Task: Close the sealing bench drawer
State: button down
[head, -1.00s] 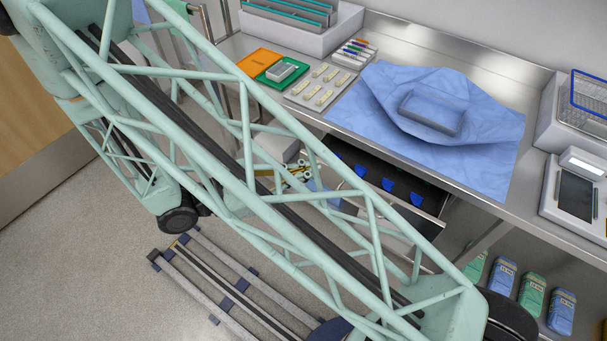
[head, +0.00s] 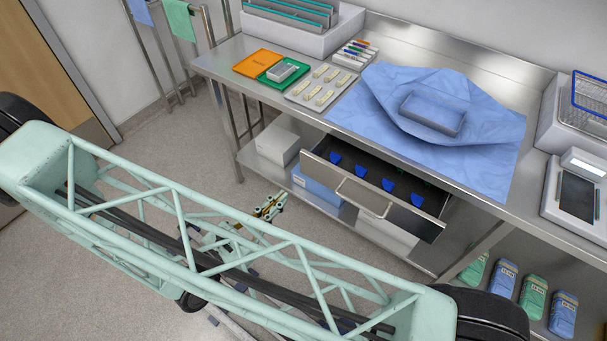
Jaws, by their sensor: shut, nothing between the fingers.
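The sealing bench drawer (head: 331,178) is pulled out from under the steel bench top (head: 300,112). It has a metal front with a bar handle, and its dark inside holds several blue pieces (head: 361,172). My gripper (head: 274,203) is small in the head view, to the left of the drawer front and apart from it. Its fingers are shut and empty. My pale green lattice arm crosses the lower part of the view and hides some of the floor.
A white box (head: 278,143) and a blue box (head: 317,190) sit on the lower shelf around the drawer. A blue wrap with a clear tray (head: 433,112) lies on the bench. Several blue and green packs (head: 502,280) stand lower right. Floor left of the bench is open.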

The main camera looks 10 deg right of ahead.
aim_at(310, 167)
jog(key=shift+s+a+f+n+t, duration=0.1)
jog(key=shift+a+f+n+t, duration=0.15)
jog(key=shift+f, duration=0.25)
jog(key=shift+a+f+n+t, duration=0.15)
jog(key=shift+a+f+n, duration=0.1)
jog(key=shift+f, duration=0.2)
jog(key=shift+d, duration=0.1)
jog(key=shift+b+x, duration=1)
jog(key=shift+x, duration=5.95)
jog(key=shift+f, duration=0.15)
